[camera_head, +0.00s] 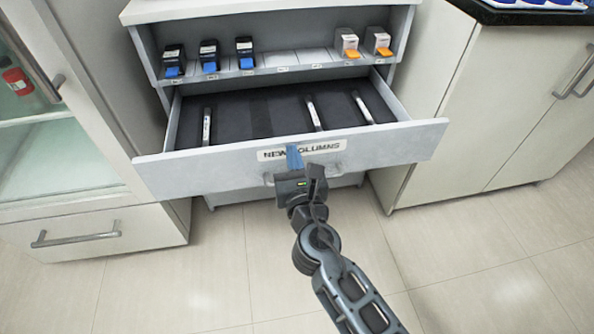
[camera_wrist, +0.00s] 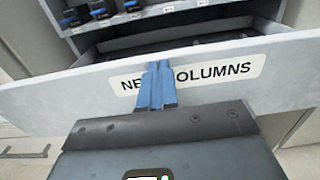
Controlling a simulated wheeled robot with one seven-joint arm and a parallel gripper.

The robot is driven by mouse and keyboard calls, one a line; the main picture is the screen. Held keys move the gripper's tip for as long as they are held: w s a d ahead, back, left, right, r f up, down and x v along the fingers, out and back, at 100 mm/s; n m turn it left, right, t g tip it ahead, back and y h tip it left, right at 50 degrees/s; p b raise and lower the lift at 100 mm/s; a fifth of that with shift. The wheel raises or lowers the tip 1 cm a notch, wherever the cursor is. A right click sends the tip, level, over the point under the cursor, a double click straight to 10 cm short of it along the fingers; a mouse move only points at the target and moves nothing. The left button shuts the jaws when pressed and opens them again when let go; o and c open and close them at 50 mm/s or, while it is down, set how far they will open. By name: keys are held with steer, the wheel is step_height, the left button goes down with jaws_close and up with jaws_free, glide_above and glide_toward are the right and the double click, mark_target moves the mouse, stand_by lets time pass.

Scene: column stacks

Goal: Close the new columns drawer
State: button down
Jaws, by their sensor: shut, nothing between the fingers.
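The new columns drawer (camera_head: 390,147) is pulled out of a white cabinet, with its "NEW COLUMNS" label on the front. Several thin columns lie on its dark lining. The drawer front also shows in the wrist view (camera_wrist: 290,65). My gripper (camera_head: 294,157) is shut and empty, with its blue fingertips in front of the label. In the wrist view the fingertips (camera_wrist: 157,80) cover part of the label's lettering. I cannot tell whether they touch the drawer front. The drawer's handle is mostly hidden behind my gripper.
A shelf (camera_head: 290,64) above the drawer holds blue-and-black units (camera_head: 209,56) and white-and-orange units (camera_head: 378,42). A glass-front cabinet (camera_head: 60,150) stands at left, and a cabinet with a dark countertop (camera_head: 500,100) at right. The tiled floor in front is clear.

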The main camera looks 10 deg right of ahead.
steer(key=shift+w, duration=0.4)
steer(key=w+b, duration=0.8)
steer(key=w, duration=1.6)
steer(key=shift+d, duration=0.45)
